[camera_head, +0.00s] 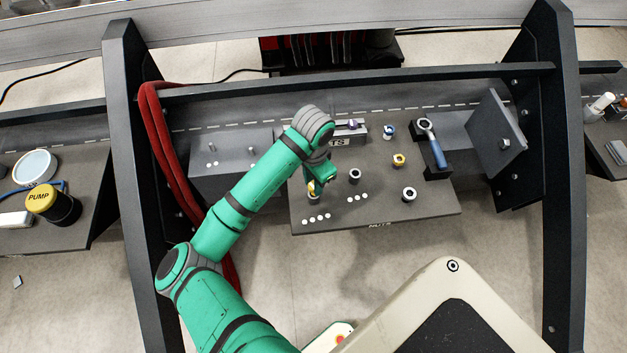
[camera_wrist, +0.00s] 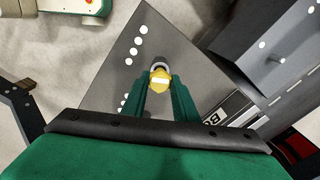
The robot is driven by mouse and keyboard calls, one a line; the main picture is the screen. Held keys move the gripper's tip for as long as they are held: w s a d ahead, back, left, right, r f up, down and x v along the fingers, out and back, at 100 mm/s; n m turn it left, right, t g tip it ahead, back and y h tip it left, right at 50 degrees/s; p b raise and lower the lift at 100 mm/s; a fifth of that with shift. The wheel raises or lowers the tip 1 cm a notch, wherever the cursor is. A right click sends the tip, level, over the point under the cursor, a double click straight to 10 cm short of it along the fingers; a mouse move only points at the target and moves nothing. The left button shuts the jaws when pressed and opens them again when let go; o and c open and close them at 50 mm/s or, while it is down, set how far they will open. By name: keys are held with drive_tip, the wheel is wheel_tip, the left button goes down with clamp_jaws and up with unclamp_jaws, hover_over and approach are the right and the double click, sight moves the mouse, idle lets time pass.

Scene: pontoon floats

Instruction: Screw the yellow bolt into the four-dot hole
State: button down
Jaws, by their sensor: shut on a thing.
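My gripper (camera_head: 316,186) is shut on the yellow bolt (camera_head: 313,197), low over the front left of the dark board (camera_head: 435,205). In the wrist view, the yellow bolt head (camera_wrist: 160,79) is between the two green fingers of my gripper (camera_wrist: 163,88). A pale-rimmed dark collar (camera_wrist: 158,66) shows just beyond the bolt head, beside the row of four white dots (camera_wrist: 136,46). The same four dots (camera_head: 316,218) lie just in front of the bolt in the head view. The bolt appears roughly upright over this collar; how deep it sits is hidden.
Dark collars stand at the board's middle (camera_head: 355,176) and right (camera_head: 409,194). A yellow-rimmed piece (camera_head: 399,159) and a blue-rimmed one (camera_head: 388,131) stand farther back. A blue-handled wrench (camera_head: 437,152) rests at right. A small rack (camera_head: 350,131) stands behind my gripper.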

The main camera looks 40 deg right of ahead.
drive_tip(key=shift+f, duration=1.6)
drive_tip(key=c, duration=1.3)
unclamp_jaws()
drive_tip(key=shift+c, duration=0.2)
wheel_tip(320, 180, up, 11)
drive_tip(key=shift+f, duration=0.1)
